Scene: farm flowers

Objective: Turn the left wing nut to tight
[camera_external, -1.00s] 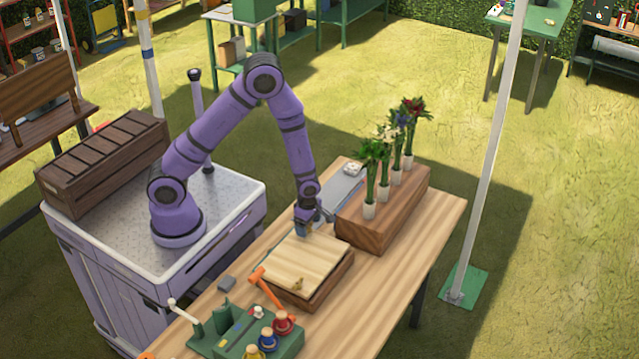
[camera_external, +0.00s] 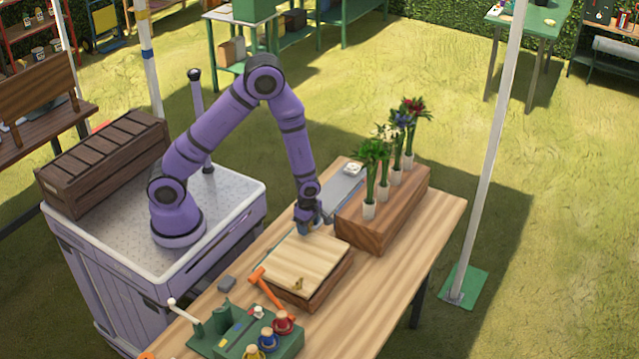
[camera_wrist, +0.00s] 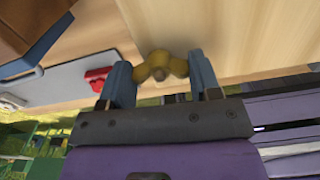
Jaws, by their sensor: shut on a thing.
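A yellow brass wing nut (camera_wrist: 160,66) sits on a pale wooden lid (camera_wrist: 200,25) in the wrist view, near the lid's edge. My gripper (camera_wrist: 162,76) has one blue finger on each side of it and is shut on its wings. In the external view my gripper (camera_external: 307,228) points down at the far end of the lid (camera_external: 305,260) and hides this nut. A second wing nut (camera_external: 298,284) shows at the near end of the lid. The lid lies on a dark wooden box (camera_external: 325,288).
A wooden block (camera_external: 395,215) with several flower vases stands right of my gripper. A grey board (camera_external: 343,188) lies behind it. The table's right side is clear.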

